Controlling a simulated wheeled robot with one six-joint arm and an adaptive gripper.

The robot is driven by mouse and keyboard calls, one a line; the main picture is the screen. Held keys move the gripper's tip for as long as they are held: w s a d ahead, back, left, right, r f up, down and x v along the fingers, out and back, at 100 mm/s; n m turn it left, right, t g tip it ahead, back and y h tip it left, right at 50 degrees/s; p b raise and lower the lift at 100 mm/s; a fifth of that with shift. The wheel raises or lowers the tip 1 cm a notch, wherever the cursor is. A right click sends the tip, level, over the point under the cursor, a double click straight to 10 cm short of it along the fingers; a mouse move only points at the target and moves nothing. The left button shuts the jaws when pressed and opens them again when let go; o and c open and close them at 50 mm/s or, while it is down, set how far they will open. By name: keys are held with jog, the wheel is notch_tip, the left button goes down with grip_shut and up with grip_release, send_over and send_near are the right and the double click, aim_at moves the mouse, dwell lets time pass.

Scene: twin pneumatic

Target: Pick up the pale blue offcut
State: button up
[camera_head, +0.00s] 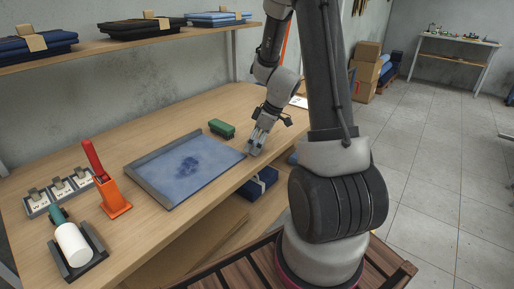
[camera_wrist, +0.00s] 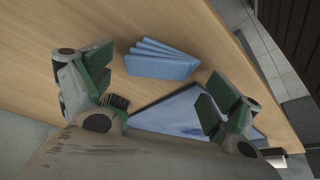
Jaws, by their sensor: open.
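The pale blue offcut (camera_wrist: 162,60) is a fanned, folded stack of cloth on the wooden table in the wrist view. It lies ahead of and between my two green-padded fingers, and no contact shows. My gripper (camera_wrist: 160,76) is open with nothing between its fingers. In the head view my gripper (camera_head: 257,141) points down over the table, near the right end of the blue tray. I cannot make out the offcut there; my gripper and arm cover that spot.
A grey-edged tray (camera_head: 150,185) with a dark-stained blue surface lies beside my gripper; a green brush (camera_head: 222,129) is behind it. An orange lever tool (camera_head: 113,195) and a white roll (camera_head: 73,244) stand at left. A shelf (camera_head: 110,50) with folded cloth hangs above.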

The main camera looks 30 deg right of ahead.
jog(key=c, duration=0.9)
jog(key=shift+o, duration=0.2)
jog(key=shift+r, duration=0.15)
